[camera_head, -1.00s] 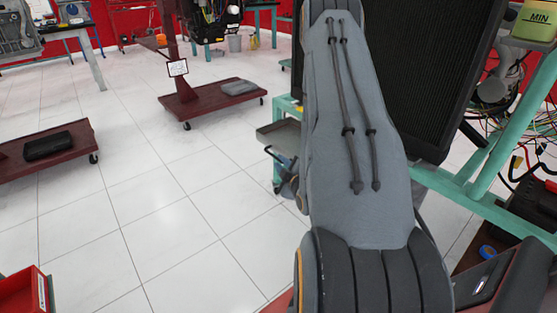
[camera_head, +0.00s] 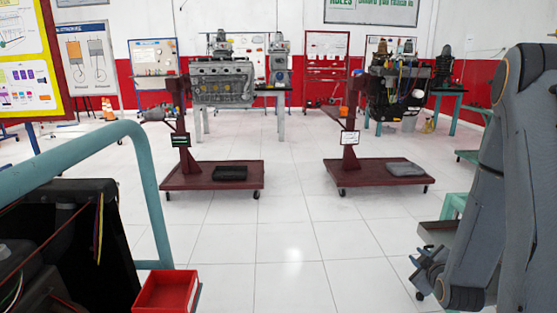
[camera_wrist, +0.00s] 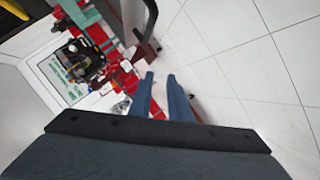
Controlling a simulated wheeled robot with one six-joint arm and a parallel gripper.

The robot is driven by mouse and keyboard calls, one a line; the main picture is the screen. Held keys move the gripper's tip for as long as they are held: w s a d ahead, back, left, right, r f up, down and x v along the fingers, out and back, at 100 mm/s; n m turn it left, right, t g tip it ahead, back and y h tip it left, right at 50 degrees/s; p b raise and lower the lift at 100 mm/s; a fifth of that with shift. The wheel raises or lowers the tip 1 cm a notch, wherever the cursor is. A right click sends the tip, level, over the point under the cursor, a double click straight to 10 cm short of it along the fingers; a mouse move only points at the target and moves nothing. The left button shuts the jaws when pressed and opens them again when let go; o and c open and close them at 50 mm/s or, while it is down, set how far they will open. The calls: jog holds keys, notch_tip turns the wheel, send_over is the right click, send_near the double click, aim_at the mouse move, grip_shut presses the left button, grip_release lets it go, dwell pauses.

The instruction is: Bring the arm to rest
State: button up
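My arm (camera_head: 510,190) stands at the right edge in the head view, its grey links upright and close together. No held object shows between the fingers. Behind them are white floor tiles (camera_wrist: 240,75) and, to the left, blurred red and teal equipment.
A teal frame (camera_head: 152,190) and a red bin (camera_head: 165,292) are close on the left. Two dark red wheeled stands, left (camera_head: 190,180) and right (camera_head: 360,176), carry engines farther back. A grey tray (camera_head: 437,232) is beside my arm. The middle floor is clear.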

jog(key=s+a+r+m+g+y, duration=0.1)
jog(key=s+a+r+g, duration=0.1)
jog(key=a+r, duration=0.35)
jog(key=s+a+r+g+y, duration=0.1)
jog(key=s+a+r+g, duration=0.1)
jog(key=a, duration=0.7)
jog(key=s+a+r+m+g+y, duration=0.1)
jog(key=s+a+r+g, duration=0.15)
jog(key=a, duration=0.45)
jog(key=s+a+r+m+g, duration=0.25)
jog(key=s+a+r, duration=0.35)
jog(key=s+a, duration=0.45)
jog(key=s+a+r+g+p, duration=0.15)
jog(key=s+r+g, duration=0.3)
jog(key=s, duration=0.95)
jog(key=d+r+m+p, duration=0.3)
jog(key=d+r+p, duration=0.6)
jog(key=p, duration=1)
notch_tip(320, 180, up, 2)
jog(key=shift+w+r+t, duration=0.1)
jog(key=shift+w+t, duration=0.1)
jog(key=shift+t, duration=0.25)
